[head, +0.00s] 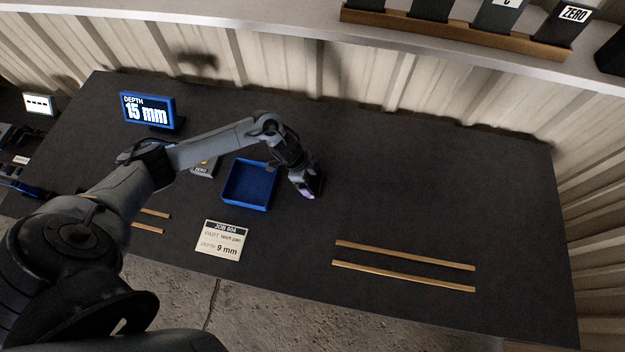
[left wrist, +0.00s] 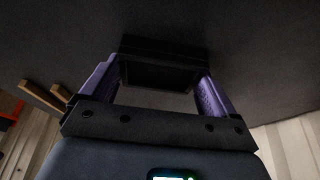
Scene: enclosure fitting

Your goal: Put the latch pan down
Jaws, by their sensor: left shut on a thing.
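My left gripper (head: 308,190) is over the dark table, just right of the blue tray. In the left wrist view its two purple fingers (left wrist: 160,88) are shut on a dark, box-like part, which I take to be the latch pan (left wrist: 160,75). The pan is close to the dark table surface, but I cannot tell whether it touches it. In the head view the gripper mostly hides the pan. My right gripper is not in view.
The blue tray (head: 226,197) looks empty. A job card (head: 222,240) reads latch pan, 9 mm. A blue display (head: 148,110) reads depth 15 mm. Two wooden strips (head: 403,266) lie front right. A shelf (head: 470,40) holds dark blocks. The right and back right of the table (head: 450,180) are clear.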

